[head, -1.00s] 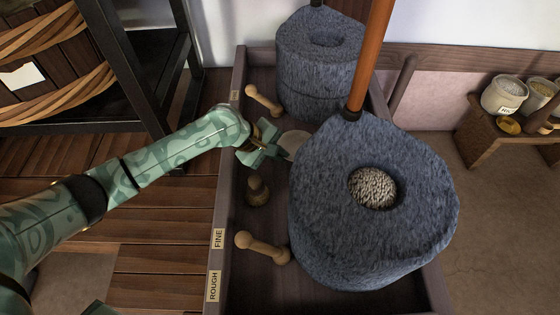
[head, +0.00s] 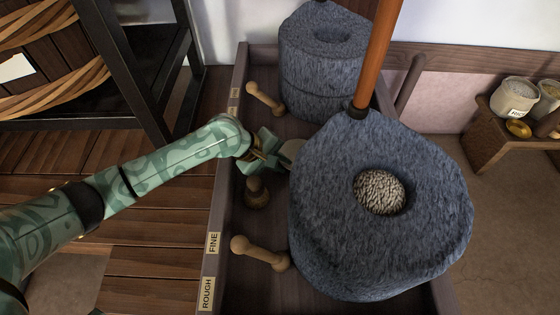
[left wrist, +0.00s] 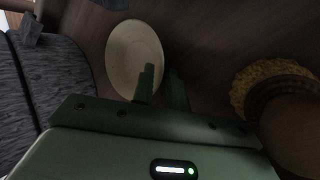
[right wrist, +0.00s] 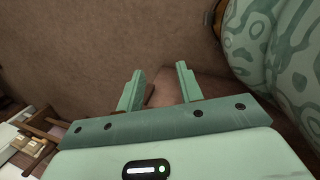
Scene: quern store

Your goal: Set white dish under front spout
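The white dish (head: 289,151) is small and round, beside the left side of the front quern (head: 330,240), partly hidden behind my left gripper (head: 272,152). In the left wrist view the dish (left wrist: 128,58) looks pale and empty. My left gripper's fingers (left wrist: 162,85) are close together, one over the dish's inside and one outside its rim, so they appear shut on the rim. The front quern is blue-grey stone with grain in its top hole. I cannot make out its spout. My right gripper (right wrist: 158,88) is open and empty, away from the quern.
A second quern (head: 325,70) stands behind. Wooden pegs (head: 262,252) (head: 265,97) and a round-based brush-like tool (head: 256,192) are in the trough near my left gripper. The trough's left wall (head: 228,175) bears labels. An orange pole (head: 376,55) rises from the front quern.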

